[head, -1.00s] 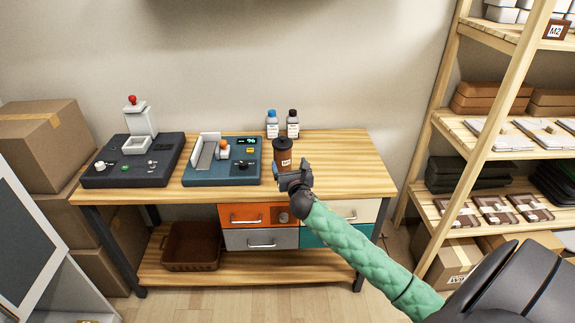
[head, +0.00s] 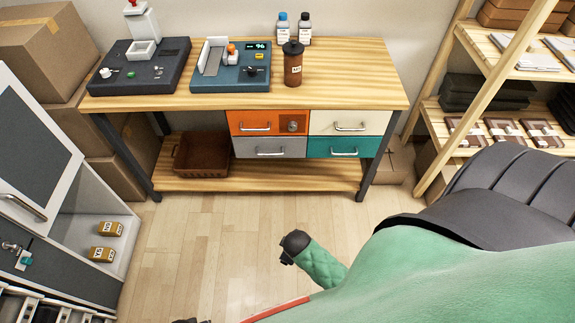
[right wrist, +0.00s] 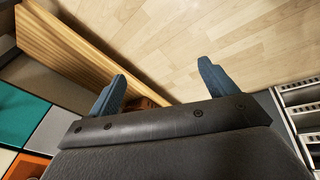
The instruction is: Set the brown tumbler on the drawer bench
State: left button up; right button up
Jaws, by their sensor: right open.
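The brown tumbler (head: 293,68) stands upright on the wooden top of the drawer bench (head: 350,78), right of the blue scale device. It has a dark lid and a small label, and nothing holds it. My right gripper (head: 287,257) is low in front of the bench, well clear of the tumbler. In the head view its fingers are hardly visible. In the right wrist view the right gripper (right wrist: 162,72) has its two blue fingers wide apart, with nothing held between them. My left gripper is not clearly seen.
A teal scale (head: 230,75) and a dark press (head: 140,62) stand left of the tumbler. Two bottles (head: 304,28) are behind it. A brown bin (head: 203,155) sits on the lower shelf. A wooden rack (head: 480,75) is at right. The floor in front is clear.

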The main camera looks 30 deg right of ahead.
jog(key=s+a+f+m+g+y, duration=0.1)
jog(key=s+a+f+m+g, duration=0.1)
jog(key=s+a+m, duration=0.2)
jog(key=s+a, duration=0.2)
jog(key=s, duration=0.2)
jog(key=shift+a+f+y, duration=0.2)
jog(key=shift+f+y, duration=0.1)
jog(key=shift+f, duration=0.1)
